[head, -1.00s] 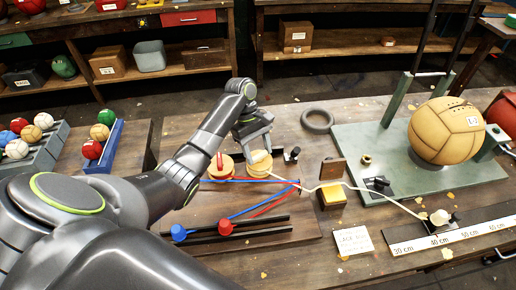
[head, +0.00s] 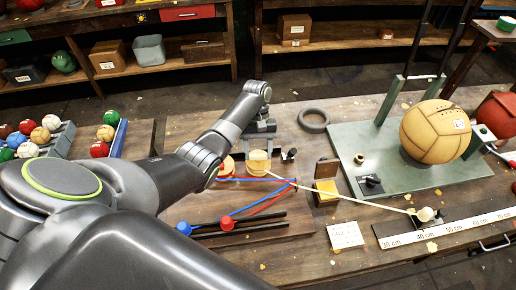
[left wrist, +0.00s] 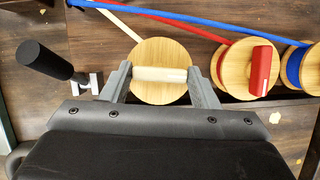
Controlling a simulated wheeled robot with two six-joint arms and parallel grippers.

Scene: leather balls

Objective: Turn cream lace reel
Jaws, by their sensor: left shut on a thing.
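The cream lace reel (head: 258,167) is a round wooden spool on the board, with a cream bar across its top. In the left wrist view the reel (left wrist: 158,92) sits between the fingers of my left gripper (left wrist: 161,75), which is shut on the cream bar (left wrist: 160,74). In the head view my left gripper (head: 259,140) reaches down over the reel from behind. The cream lace (head: 350,198) runs taut from the reel to a small cream knob (head: 426,214) near the ruler. My right gripper does not show.
A red reel (left wrist: 245,68) and a blue reel (left wrist: 300,66) stand beside the cream one. A black-handled post (left wrist: 45,60) stands on its other side. A tan leather ball (head: 436,131) rests on a green plate (head: 365,150). A grey ring (head: 313,120) lies behind.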

